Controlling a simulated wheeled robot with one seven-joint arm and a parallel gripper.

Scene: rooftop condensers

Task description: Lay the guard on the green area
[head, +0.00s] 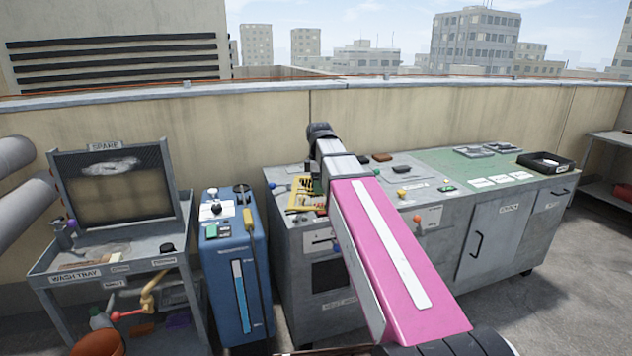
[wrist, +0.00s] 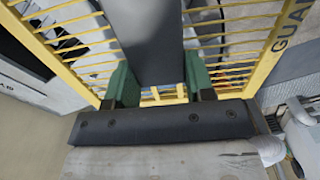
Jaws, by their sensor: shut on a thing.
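The guard (head: 301,194) is a yellow barred frame, seen in the head view at the left part of the bench, partly hidden behind my arm. In the wrist view the guard (wrist: 268,62) fills the upper part, with lettering on its right side bar. My gripper (wrist: 160,84) has green fingers on either side of a dark grey piece across the guard's middle and is shut on it. I cannot tell whether the guard touches what is beneath it. The green area (head: 455,162) is the flat top at the right part of the bench, apart from the guard.
Grey plates (head: 475,151), white labels (head: 483,183) and a black tray (head: 545,162) lie on or beside the green area, with bare green toward its left. Small knobs and blocks stand mid-bench. A blue cabinet (head: 233,270) and wash cart (head: 110,262) stand left.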

